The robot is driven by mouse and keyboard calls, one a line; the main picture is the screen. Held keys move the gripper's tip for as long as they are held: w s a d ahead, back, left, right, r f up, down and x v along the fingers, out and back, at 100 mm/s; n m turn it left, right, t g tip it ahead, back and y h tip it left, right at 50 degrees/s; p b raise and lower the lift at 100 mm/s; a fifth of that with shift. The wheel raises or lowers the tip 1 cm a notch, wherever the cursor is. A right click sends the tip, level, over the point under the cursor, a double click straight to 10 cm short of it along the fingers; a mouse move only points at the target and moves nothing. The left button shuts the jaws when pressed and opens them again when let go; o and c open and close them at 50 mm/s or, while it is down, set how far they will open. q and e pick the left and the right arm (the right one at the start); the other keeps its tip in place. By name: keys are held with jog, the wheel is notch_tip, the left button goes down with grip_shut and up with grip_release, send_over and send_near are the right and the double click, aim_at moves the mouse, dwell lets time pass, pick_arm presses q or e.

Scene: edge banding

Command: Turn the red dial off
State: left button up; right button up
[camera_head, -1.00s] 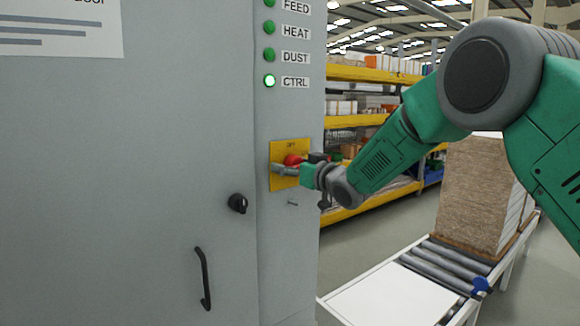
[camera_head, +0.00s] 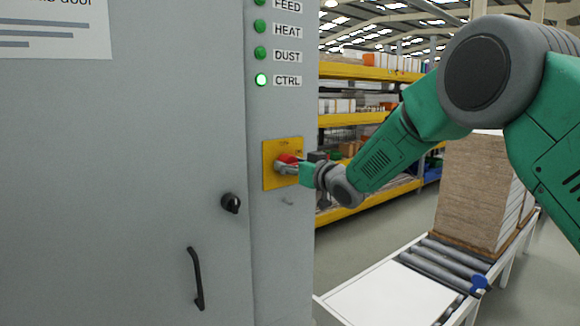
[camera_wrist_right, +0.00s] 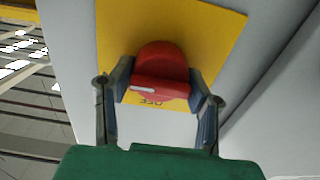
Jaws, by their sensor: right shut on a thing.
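The red dial (camera_head: 288,158) sits on a yellow plate (camera_head: 269,178) on the grey cabinet's narrow front strip. In the right wrist view the dial (camera_wrist_right: 160,62) has a raised handle bar with a white mark toward its left end, on the yellow plate (camera_wrist_right: 222,40). An "OFF" label, upside down there, shows just below the bar. My right gripper (camera_head: 284,168) is at the dial; in the right wrist view its fingers (camera_wrist_right: 160,88) are shut on the two ends of the bar. My left gripper is not in view.
The grey cabinet (camera_head: 130,150) has a black knob (camera_head: 231,203) and a black door handle (camera_head: 196,279). The CTRL lamp (camera_head: 261,80) glows; the green lamps above look dim. A roller conveyor (camera_head: 445,268) with a board stack (camera_head: 470,190) stands at right.

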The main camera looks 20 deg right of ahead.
jog(key=n+b, duration=0.3)
jog(key=n, duration=0.1)
jog(key=shift+a, duration=0.1)
jog(key=n+b, duration=0.4)
jog(key=n, duration=0.1)
jog(key=shift+a+f+n, duration=0.1)
jog(key=shift+f+n, duration=0.05)
jog(key=shift+n, duration=0.15)
jog(key=n+b, duration=0.3)
jog(key=n, duration=0.1)
jog(key=shift+f+b, duration=0.15)
jog(key=shift+b, duration=0.25)
jog(key=shift+f+n+b, duration=0.2)
jog(key=shift+n+b, duration=1.25)
jog(key=shift+n, duration=0.75)
jog(key=shift+a+f, duration=0.1)
jog(key=o, duration=1.2)
jog(key=shift+s, duration=0.1)
jog(key=shift+c, duration=0.2)
jog(key=shift+r, duration=0.2)
